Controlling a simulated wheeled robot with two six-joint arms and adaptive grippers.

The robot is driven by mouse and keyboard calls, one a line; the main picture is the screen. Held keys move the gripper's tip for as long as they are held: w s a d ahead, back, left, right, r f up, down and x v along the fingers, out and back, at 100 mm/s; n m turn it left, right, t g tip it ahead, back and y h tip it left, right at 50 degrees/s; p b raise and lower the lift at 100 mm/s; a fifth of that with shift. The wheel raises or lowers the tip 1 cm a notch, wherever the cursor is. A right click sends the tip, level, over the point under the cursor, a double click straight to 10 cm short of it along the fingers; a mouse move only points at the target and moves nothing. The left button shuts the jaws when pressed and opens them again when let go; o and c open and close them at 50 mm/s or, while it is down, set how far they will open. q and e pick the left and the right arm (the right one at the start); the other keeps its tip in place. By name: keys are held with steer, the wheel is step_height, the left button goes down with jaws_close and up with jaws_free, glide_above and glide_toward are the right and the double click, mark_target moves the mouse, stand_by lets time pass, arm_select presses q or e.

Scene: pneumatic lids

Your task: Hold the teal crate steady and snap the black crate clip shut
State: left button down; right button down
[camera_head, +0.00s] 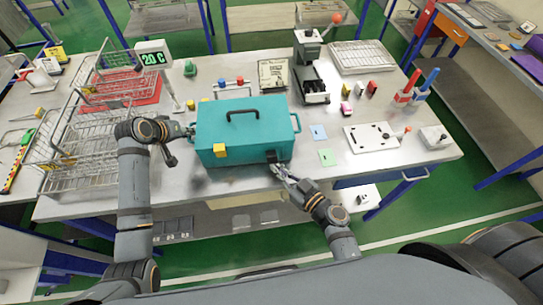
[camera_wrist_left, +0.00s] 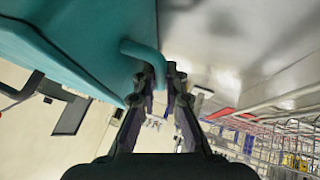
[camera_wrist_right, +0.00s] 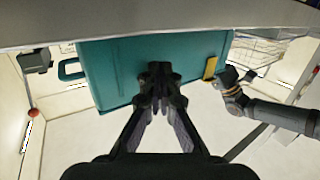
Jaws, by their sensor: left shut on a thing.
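The teal crate (camera_head: 240,130) stands on the metal table with its lid down and a dark handle on top. My left gripper (camera_head: 190,130) is shut on the crate's left side handle, which shows in the left wrist view (camera_wrist_left: 146,52). The black crate clip (camera_head: 271,156) is on the crate's front face, toward the right. My right gripper (camera_head: 281,172) is just in front of and below the clip. In the right wrist view its fingertips (camera_wrist_right: 160,72) are together against the view of the teal front.
A yellow clip (camera_head: 220,150) is on the crate's front left. Wire baskets (camera_head: 85,140) stand left of the crate. Behind it are a grey press (camera_head: 311,70) and small red and blue parts. A white plate (camera_head: 371,137) lies to the right. The table's front edge is close below the crate.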

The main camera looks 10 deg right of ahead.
steer(key=shift+r, duration=0.1)
stand_by(0.3)
steer(key=shift+r, duration=0.2)
steer(key=shift+w+r, duration=0.15)
steer(key=shift+r, duration=1.05)
stand_by(1.3)
steer(key=shift+w+r, duration=0.3)
steer(key=shift+r, duration=0.3)
stand_by(0.5)
steer(key=shift+w+r, duration=0.3)
steer(key=shift+w, duration=0.2)
stand_by(0.7)
steer(key=shift+s+a, duration=0.1)
steer(key=shift+s, duration=2.45)
